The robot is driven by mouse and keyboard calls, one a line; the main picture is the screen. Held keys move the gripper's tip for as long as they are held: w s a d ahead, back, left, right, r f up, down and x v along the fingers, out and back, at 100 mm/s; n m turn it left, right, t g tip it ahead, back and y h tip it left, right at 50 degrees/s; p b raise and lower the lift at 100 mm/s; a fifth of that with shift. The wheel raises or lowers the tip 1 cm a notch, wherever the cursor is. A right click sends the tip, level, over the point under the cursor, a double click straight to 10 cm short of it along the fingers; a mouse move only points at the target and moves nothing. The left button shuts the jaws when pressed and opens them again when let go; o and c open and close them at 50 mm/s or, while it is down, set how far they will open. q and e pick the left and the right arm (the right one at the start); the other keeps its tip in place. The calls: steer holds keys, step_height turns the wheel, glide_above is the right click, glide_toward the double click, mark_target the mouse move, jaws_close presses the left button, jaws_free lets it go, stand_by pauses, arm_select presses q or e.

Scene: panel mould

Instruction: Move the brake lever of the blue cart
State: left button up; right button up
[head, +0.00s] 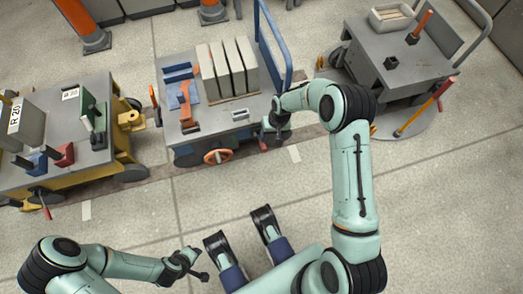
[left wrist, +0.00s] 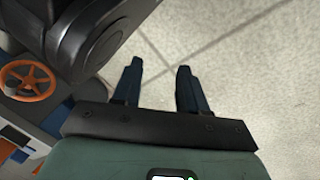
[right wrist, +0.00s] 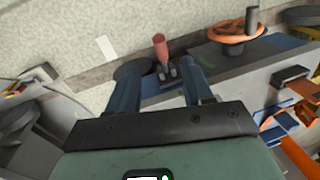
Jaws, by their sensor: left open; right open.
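The blue cart (head: 205,131) stands in the middle of the head view, with a grey top and a tall blue rail. A small red-handled lever (head: 263,145) shows at its front right corner; I take it as the brake lever. In the right wrist view the red handle (right wrist: 160,48) appears between and just beyond the fingertips; contact is not visible. My right gripper (head: 274,130) is open over that corner and hides part of the lever's base. My left gripper (head: 200,268) is open and empty, low over bare floor; its fingers also show in the left wrist view (left wrist: 160,68).
An orange handwheel (head: 217,156) sits on the cart's front, left of the lever. Grey panels (head: 228,70) stand on the cart. A yellow cart (head: 70,170) is at left, a grey cart (head: 395,62) at right. The floor in front (head: 130,215) is clear.

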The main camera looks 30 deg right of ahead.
mark_target(266, 149)
steer(key=f+b, duration=0.1)
steer(key=f, duration=0.3)
steer(key=a+f+b, duration=0.1)
steer(key=f, duration=0.2)
steer(key=w+f+b, duration=0.1)
steer(key=f, duration=0.3)
steer(key=shift+a+f+b, duration=0.25)
steer(key=shift+f+b, duration=0.05)
arm_select(q)
steer(key=s+a+f+g, duration=0.1)
steer(key=s+f+g, duration=0.1)
steer(key=s+f, duration=0.3)
steer(key=shift+s+n+g, duration=0.3)
steer(key=shift+s+g, duration=0.1)
steer(key=shift+s, duration=0.95)
arm_select(e)
steer(key=shift+w+a+f, duration=0.1)
steer(key=shift+a+f, duration=0.05)
steer(key=shift+f, duration=0.65)
jaws_close()
